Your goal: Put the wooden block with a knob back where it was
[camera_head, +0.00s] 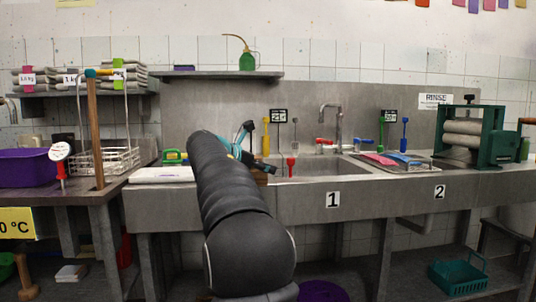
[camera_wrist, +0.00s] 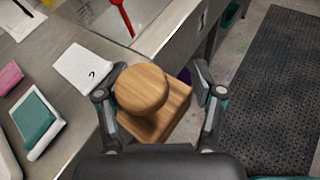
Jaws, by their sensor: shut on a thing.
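The wooden block with a knob (camera_wrist: 172,112) has a round light-brown knob (camera_wrist: 141,88) on a square base. It lies between the two fingers of my gripper (camera_wrist: 155,100) in the wrist view, and the gripper is shut on it. In the head view my gripper (camera_head: 250,152) is at the counter's front, just left of the sink, and a small brown part of the block (camera_head: 261,178) shows beside it. My arm hides the rest. The block appears at the counter's front edge in the wrist view; I cannot tell whether it touches the counter.
A white card (camera_wrist: 84,67), a green-and-white pad (camera_wrist: 36,122) and a red tool (camera_wrist: 121,14) lie near in the wrist view. The sink (camera_head: 312,166) is to the right. A dark mat (camera_wrist: 272,80) covers the floor. A purple tub (camera_head: 25,167) and wire rack (camera_head: 108,160) stand left.

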